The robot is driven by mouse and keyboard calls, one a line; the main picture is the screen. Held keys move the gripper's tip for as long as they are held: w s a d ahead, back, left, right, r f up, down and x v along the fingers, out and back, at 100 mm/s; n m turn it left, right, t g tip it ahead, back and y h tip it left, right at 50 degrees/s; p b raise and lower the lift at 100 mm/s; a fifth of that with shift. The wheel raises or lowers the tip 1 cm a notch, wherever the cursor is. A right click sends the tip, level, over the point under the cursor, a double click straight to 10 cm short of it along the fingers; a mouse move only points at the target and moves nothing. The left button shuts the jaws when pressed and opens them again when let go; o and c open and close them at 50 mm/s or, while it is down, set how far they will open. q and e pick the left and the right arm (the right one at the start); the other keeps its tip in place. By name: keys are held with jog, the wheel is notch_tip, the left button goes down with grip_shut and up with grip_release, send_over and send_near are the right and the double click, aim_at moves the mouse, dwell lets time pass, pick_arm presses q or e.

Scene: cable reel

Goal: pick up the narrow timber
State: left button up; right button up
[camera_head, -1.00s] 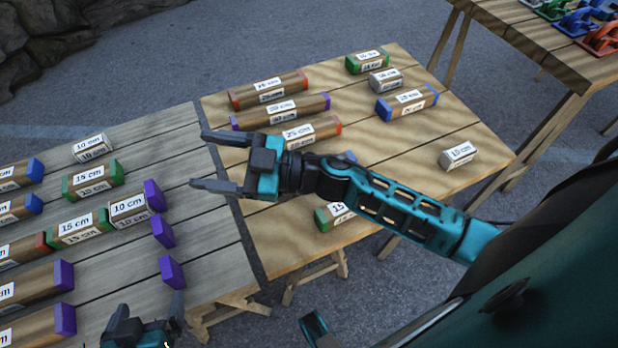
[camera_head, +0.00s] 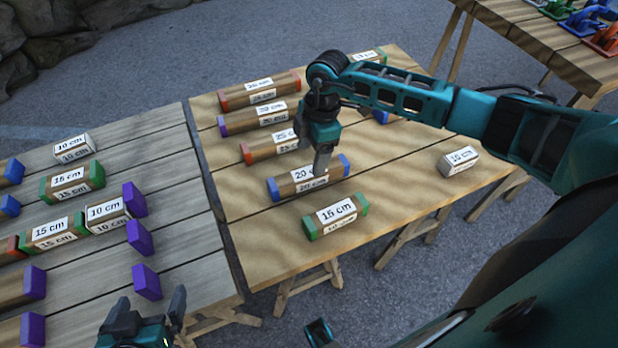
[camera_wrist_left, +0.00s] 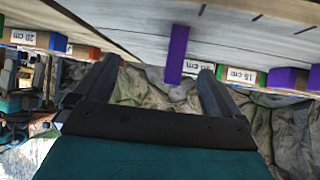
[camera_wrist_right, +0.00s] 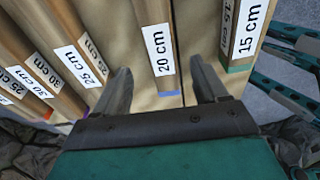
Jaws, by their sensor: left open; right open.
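Several timbers with coloured ends lie on the tables, and I cannot tell which is the narrow one. A 20 cm timber with blue ends (camera_head: 286,187) lies on the right table. My right gripper (camera_head: 322,162) points down over it. In the right wrist view the 20 cm timber (camera_wrist_right: 153,25) lies between the open fingers (camera_wrist_right: 160,68); I cannot tell whether they touch it. A 15 cm timber with green ends (camera_head: 337,217) lies beside it. My left gripper (camera_head: 150,302) is open and empty at the left table's front edge; it also shows in the left wrist view (camera_wrist_left: 158,67).
Red-ended (camera_head: 258,93) and purple-ended (camera_head: 252,118) timbers lie behind on the right table. A white-ended 10 cm piece (camera_head: 459,161) is to the right. Purple blocks (camera_head: 140,238) and more timbers cover the left table.

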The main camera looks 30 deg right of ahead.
aim_at(309, 171)
jog(key=f, duration=0.2)
jog(key=f+b, duration=0.1)
jog(key=f, duration=0.4)
jog(key=shift+a+f+b, duration=0.1)
jog(key=shift+a+b, duration=0.2)
jog(key=shift+a, duration=0.1)
jog(key=c, duration=1.1)
